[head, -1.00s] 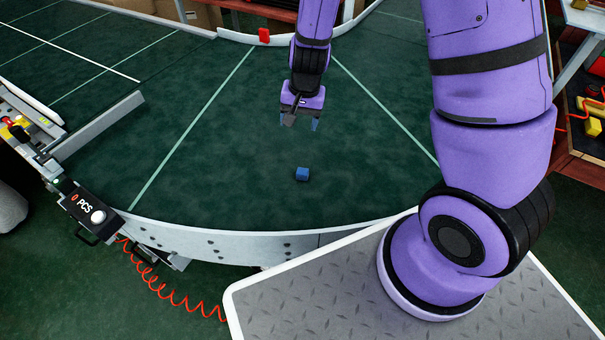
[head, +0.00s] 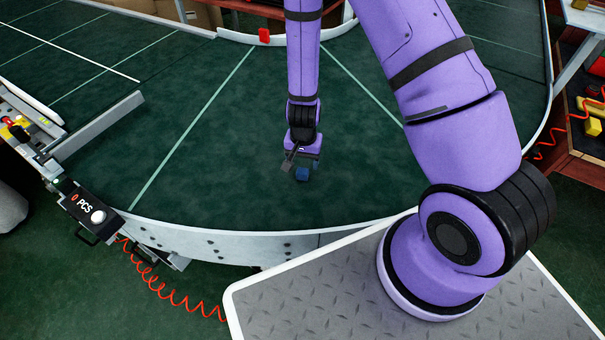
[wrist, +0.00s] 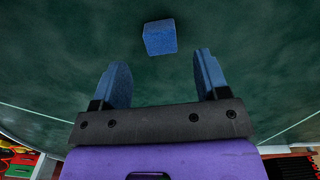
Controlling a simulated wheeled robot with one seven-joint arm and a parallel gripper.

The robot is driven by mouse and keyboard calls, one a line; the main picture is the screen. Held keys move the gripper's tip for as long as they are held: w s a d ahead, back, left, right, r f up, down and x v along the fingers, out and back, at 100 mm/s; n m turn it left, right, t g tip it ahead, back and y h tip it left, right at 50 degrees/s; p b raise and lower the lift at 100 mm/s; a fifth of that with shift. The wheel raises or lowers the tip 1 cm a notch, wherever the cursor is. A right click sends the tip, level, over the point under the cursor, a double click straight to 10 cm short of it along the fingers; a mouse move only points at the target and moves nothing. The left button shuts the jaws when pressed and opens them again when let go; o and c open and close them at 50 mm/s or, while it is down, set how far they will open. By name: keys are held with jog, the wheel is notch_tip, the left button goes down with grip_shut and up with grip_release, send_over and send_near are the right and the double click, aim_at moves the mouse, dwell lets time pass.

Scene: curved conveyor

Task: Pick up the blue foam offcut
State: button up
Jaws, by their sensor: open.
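The blue foam offcut (head: 302,174) is a small blue block lying on the dark green belt of the curved conveyor (head: 230,160), near its front rim. In the wrist view the offcut (wrist: 160,37) lies just beyond the fingertips, roughly centred between them. My gripper (head: 301,167) is low over the belt, right beside the offcut in the head view. It also shows in the wrist view (wrist: 160,72), with its two blue fingers apart and nothing between them. The fingers do not appear to touch the offcut.
A grey metal bar (head: 98,125) reaches over the belt at the left, above a black PCS box (head: 88,208). A bench with yellow parts (head: 592,122) is at the right. The belt around the offcut is clear.

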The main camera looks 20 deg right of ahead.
aim_at(303, 170)
jog(key=shift+w+f, duration=0.2)
jog(key=shift+f, duration=2.55)
jog(key=c, duration=1)
